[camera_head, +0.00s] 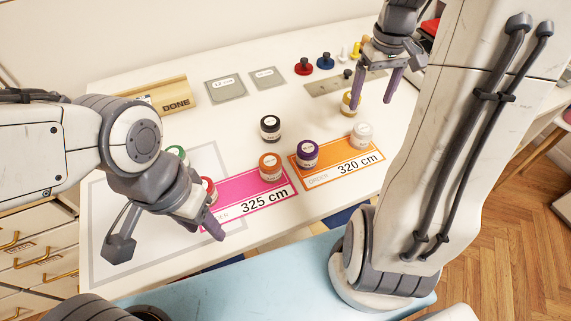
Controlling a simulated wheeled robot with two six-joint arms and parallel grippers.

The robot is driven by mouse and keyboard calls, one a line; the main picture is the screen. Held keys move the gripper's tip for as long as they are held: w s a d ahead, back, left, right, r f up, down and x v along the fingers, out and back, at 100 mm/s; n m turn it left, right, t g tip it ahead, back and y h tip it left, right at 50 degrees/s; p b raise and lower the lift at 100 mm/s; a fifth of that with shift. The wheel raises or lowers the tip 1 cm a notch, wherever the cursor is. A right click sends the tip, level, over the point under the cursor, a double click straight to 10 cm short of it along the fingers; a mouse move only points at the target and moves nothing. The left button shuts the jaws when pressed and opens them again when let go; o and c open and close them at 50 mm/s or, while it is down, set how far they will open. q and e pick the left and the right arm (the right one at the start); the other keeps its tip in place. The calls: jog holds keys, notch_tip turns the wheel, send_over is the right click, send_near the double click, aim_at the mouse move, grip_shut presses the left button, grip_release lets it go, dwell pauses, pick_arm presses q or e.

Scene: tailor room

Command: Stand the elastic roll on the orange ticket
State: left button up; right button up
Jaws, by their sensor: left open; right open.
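The orange ticket (322,179) reads "320 cm" and lies flat on the white table. A purple roll (307,154) and a white roll (361,135) stand at its back part. Other small rolls are black (270,129), orange-brown (270,166), gold (348,104), red (208,186) and green (177,153). Their labels are too small to read, so I cannot tell which is the elastic roll. My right gripper (375,88) is open, fingers down, above and around the gold roll's area. My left gripper (212,226) is open near the red roll, partly hiding it.
A pink ticket (235,200) reading "325 cm" lies left of the orange one, with the orange-brown roll on it.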

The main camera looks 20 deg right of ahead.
jog(key=s+a+n, duration=0.2)
jog(key=a+n, duration=0.2)
jog(key=a, duration=1.4)
jog(key=s+a+f+n+y, duration=0.1)
jog(key=s+a+n, duration=0.3)
jog(key=s+a, duration=0.8)
jog(key=s+f, duration=0.1)
jog(key=s, duration=0.1)
jog(key=shift+s+a, duration=0.2)
jog(key=shift+s, duration=0.1)
